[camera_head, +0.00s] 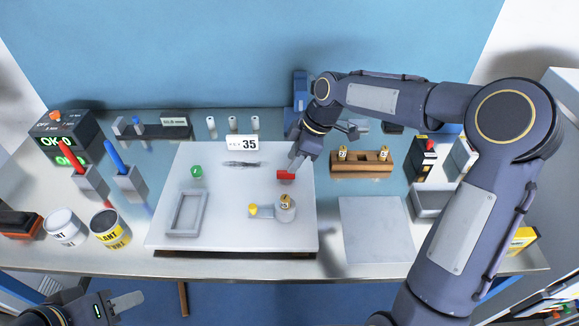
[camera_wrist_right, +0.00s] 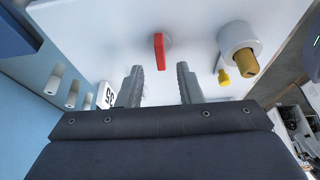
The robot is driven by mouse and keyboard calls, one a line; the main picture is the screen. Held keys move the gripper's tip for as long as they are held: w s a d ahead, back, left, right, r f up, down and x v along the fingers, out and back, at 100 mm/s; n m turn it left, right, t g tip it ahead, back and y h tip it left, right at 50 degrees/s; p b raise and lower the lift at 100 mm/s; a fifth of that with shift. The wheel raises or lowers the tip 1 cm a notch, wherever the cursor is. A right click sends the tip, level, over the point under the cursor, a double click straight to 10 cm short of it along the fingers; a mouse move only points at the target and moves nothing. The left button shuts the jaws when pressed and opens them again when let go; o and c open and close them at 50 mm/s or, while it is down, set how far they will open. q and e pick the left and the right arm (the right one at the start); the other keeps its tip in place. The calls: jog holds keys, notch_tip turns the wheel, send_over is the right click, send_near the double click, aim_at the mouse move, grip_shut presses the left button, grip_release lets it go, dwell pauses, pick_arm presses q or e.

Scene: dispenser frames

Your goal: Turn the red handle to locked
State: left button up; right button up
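The red handle (camera_head: 286,175) sits on the white board (camera_head: 225,215), near its right side. In the right wrist view the red handle (camera_wrist_right: 159,52) is a short upright bar on a grey round base, ahead of the fingertips and roughly between them. My right gripper (camera_wrist_right: 158,75) is open and empty, with a gap to the handle. In the head view the right gripper (camera_head: 295,160) is just above and behind the handle. My left gripper (camera_head: 128,300) is at the bottom left, off the table's front edge; its finger opening cannot be made out.
The board also carries a green knob (camera_head: 196,171), a grey frame (camera_head: 186,213), a grey cylinder with a brass top (camera_head: 286,208) and a yellow knob (camera_head: 253,210). A "35" sign (camera_head: 243,143) stands at the back edge. A wooden block (camera_head: 362,162) stands to the right.

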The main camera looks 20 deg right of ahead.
jog(key=v, duration=0.3)
jog(key=shift+d+r, duration=0.1)
jog(key=shift+r, duration=0.15)
jog(key=s+d+r+m+t+h, duration=0.15)
jog(key=s+m, duration=0.25)
jog(key=s, duration=0.4)
jog(key=s+d+r+m+t, duration=0.1)
jog(key=s+d+r+m, duration=0.15)
jog(key=s+m, duration=0.4)
jog(key=s+f+m+t, duration=0.1)
jog(key=s+m, duration=0.2)
jog(key=s, duration=0.3)
jog(key=s+a+f+m, duration=0.1)
jog(key=s+f+m, duration=0.1)
jog(key=s, duration=0.4)
jog(key=shift+s+a+f+m+t+y, duration=0.25)
jog(key=shift+f+m+t+y, duration=0.1)
jog(key=shift+m+y, duration=0.1)
jog(key=shift+r, duration=0.1)
